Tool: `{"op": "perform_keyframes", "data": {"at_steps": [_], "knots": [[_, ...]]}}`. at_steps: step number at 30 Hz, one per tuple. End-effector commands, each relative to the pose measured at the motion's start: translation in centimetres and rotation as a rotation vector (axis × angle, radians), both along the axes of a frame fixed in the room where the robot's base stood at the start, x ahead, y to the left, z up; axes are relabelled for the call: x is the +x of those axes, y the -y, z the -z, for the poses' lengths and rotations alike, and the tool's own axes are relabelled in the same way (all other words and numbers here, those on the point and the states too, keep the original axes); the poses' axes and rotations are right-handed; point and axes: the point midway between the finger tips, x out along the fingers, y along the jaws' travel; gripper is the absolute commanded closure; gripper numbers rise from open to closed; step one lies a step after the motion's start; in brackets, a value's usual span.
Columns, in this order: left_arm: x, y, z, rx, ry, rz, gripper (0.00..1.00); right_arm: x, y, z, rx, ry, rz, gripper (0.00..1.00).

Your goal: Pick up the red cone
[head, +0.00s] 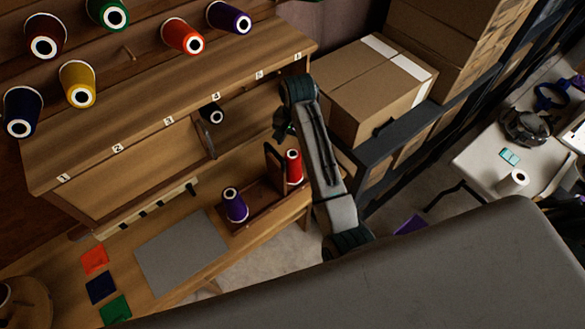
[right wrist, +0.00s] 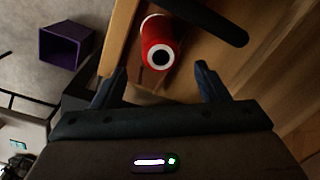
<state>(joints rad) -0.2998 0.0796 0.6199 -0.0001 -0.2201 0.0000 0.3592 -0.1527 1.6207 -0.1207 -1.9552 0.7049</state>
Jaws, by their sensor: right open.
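A red cone (head: 293,168) stands in a wooden holder at the right end of the bench, and shows in the right wrist view (right wrist: 158,32) with its white-rimmed dark end facing me. My right gripper (right wrist: 161,72) is open and empty. Its two fingers are apart on either side of the cone's near end in the picture, and the cone lies beyond them. In the head view the right gripper (head: 284,128) is small and dark, above and slightly left of the cone. Another, orange-red cone (head: 180,35) hangs on the wall rack. My left gripper is not in view.
A purple cone (head: 234,206) stands left of the red one in the wooden holder (head: 270,200). A grey mat (head: 180,254) and coloured squares (head: 101,287) lie on the bench. Cardboard boxes (head: 370,85) fill a shelf at the right. A purple bin (right wrist: 66,45) stands on the floor.

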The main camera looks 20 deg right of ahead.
Motion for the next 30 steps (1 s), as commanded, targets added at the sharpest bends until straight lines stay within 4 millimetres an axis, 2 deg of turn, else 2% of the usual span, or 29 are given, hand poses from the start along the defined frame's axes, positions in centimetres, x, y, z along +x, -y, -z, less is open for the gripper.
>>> {"op": "perform_keyframes", "data": {"at_steps": [5, 10, 15, 23, 30], "knots": [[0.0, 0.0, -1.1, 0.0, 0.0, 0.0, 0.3, -0.1, -0.1, 1.1, 0.0, 0.0, 0.0, 0.32], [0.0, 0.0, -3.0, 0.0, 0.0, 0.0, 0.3, -0.3, -0.5, 3.3, 0.0, -0.002, -0.001, 0.32], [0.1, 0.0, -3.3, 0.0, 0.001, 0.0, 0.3, -0.2, -0.5, 5.5, 0.0, 0.0, 0.0, 0.32], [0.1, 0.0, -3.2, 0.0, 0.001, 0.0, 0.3, -0.1, -0.5, 5.9, 0.0, 0.004, 0.0, 0.32], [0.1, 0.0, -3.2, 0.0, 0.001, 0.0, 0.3, -0.1, -0.5, 5.8, 0.0, 0.004, 0.0, 0.8]]}}
